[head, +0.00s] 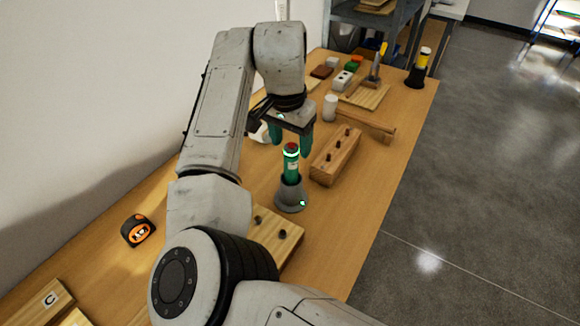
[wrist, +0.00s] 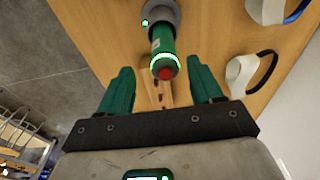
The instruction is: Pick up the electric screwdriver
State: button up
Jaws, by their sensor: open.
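A green electric screwdriver (head: 291,165) with a red tip and a pale ring stands upright in a round grey stand (head: 290,196) on the workbench. In the wrist view the screwdriver (wrist: 161,46) points its red end toward my gripper, with its grey stand (wrist: 170,14) behind it. My gripper (head: 291,142) is open, with two green fingers, and hangs just above and around the screwdriver's top in the head view. In the wrist view the gap between my fingers (wrist: 163,78) lies in line with the screwdriver's end. Nothing is held.
A peg block (head: 335,155) stands close right of the stand, with a wooden mallet (head: 365,122) behind. A pegged board (head: 277,236) lies in front and a tape measure (head: 138,230) left. A yellow-topped tool (head: 422,60) stands far right. White looped items (wrist: 241,74) lie near.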

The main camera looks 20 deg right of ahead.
aim_at(291, 160)
jog(key=shift+w+d+f+p, duration=0.1)
jog(key=shift+w+f+p, duration=0.05)
jog(key=shift+f, duration=1.05)
jog(key=shift+w+d+f+p, duration=0.1)
jog(key=shift+w+f+p, duration=0.1)
jog(key=shift+f, duration=1.05)
jog(key=shift+w+d+f+p, duration=0.1)
jog(key=shift+w+f+p, duration=0.05)
jog(key=shift+f, duration=1.05)
grip_shut()
